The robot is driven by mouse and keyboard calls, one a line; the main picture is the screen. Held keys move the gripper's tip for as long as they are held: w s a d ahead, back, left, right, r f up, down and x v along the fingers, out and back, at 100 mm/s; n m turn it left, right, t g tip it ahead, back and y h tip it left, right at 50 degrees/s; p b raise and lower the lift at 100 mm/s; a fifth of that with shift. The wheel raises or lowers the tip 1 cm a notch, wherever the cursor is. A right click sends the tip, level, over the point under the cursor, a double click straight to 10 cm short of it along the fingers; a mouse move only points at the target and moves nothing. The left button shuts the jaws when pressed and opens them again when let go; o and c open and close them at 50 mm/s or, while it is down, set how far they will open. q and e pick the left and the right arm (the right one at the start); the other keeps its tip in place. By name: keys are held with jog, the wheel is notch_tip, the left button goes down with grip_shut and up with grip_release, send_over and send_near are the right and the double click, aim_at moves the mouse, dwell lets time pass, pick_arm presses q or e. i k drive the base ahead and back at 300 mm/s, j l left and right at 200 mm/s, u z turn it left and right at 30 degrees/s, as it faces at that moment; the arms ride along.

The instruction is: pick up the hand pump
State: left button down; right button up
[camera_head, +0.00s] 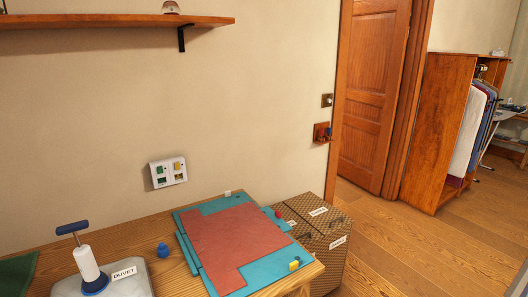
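The hand pump (87,264) stands roughly upright at the lower left in the head view. It has a white cylinder body, a dark blue T-shaped handle on top and a blue base. It rests on a grey, flat bag (138,287) with a white label reading DUVET. The bag lies on a wooden table and is cut off by the bottom edge of the picture. Neither of my grippers shows in this view.
A blue cap-like piece (162,250) sits beside the bag. A teal and red folded panel (236,243) covers the table's right part, with a yellow piece (294,265) on it. A brown box (325,241) stands beyond. A wall shelf (110,20) hangs above.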

aim_at(94, 279)
jog(key=u, duration=1.35)
